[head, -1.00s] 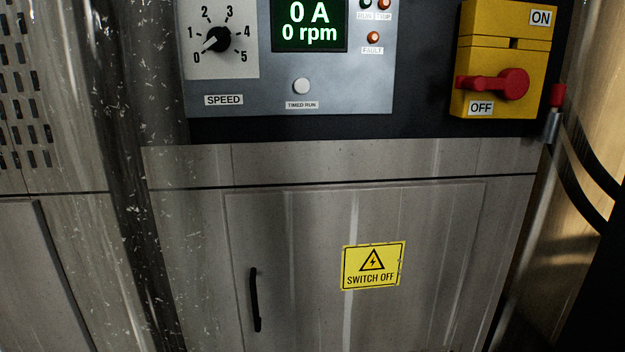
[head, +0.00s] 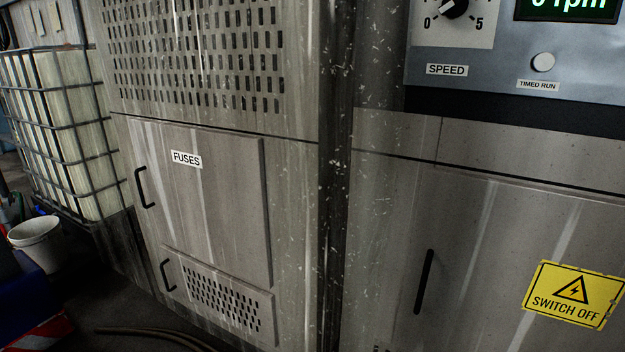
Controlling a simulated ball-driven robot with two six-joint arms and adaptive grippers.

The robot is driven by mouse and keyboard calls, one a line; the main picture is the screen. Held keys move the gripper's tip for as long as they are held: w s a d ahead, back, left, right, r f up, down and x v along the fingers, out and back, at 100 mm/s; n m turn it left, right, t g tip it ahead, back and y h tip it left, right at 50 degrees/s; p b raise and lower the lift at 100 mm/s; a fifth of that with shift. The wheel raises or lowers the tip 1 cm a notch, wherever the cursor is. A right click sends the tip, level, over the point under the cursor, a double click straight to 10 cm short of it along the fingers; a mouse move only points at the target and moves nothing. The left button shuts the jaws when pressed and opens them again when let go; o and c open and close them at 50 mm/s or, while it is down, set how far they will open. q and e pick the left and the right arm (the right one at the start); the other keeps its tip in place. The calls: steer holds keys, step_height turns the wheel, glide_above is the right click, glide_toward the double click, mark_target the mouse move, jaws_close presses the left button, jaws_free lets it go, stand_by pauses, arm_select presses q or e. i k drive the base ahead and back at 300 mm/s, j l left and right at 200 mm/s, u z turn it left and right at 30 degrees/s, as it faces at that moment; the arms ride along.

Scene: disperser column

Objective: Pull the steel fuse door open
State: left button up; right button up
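The steel fuse door (head: 215,215) is in the left half of the head view, a flat panel with a white FUSES label (head: 186,159). It looks shut, flush in the cabinet front. Its black bar handle (head: 144,188) is at the door's left edge. Neither of my grippers is in view.
A smaller vented panel with its own handle (head: 167,275) is below the fuse door. To the right, past a dark column (head: 336,200), is a door with a SWITCH OFF sign (head: 572,294). A caged tank (head: 75,130), a white bucket (head: 36,240) and a hose (head: 150,333) are at left.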

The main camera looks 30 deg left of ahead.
mark_target(205, 189)
steer(key=u, duration=1.75)
steer(key=i+j, duration=0.3)
steer(key=i+j+z, duration=0.15)
steer(key=i+j, duration=0.15)
steer(key=j, duration=0.2)
steer(key=i+j, duration=0.3)
steer(key=j, duration=0.15)
